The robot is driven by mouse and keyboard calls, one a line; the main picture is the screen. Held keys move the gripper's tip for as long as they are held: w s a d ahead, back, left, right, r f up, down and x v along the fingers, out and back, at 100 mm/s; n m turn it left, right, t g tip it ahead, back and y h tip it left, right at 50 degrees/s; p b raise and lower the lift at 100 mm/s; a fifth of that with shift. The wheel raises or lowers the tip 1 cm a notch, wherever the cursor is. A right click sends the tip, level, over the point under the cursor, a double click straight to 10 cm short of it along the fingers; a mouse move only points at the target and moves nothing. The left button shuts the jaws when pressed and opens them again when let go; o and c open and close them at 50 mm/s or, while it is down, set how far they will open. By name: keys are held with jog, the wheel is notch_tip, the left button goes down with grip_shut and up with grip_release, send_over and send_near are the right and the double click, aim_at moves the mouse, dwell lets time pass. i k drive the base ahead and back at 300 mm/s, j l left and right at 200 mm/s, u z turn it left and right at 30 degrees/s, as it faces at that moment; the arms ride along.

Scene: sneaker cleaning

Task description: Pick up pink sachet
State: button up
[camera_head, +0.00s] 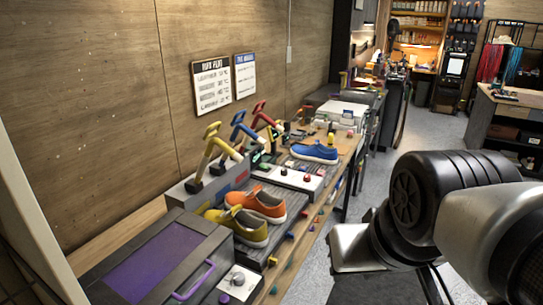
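I cannot make out a pink sachet for certain. Several small coloured pieces lie along the front edge of the long workbench (262,292), too small to identify. My arm fills the lower right of the picture, to the right of the bench. Only its dark and pale links show, and my gripper is not in view.
The bench holds a yellow sneaker (240,229), an orange sneaker (258,204) and a blue sneaker (316,152). A grey box with a purple lid panel (160,258) stands nearest. Levers (205,155) rise by the wall. Grey floor (311,268) is clear beside the bench.

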aim_at(321, 173)
jog(key=i+l+u, duration=0.25)
jog(key=i+l, duration=2)
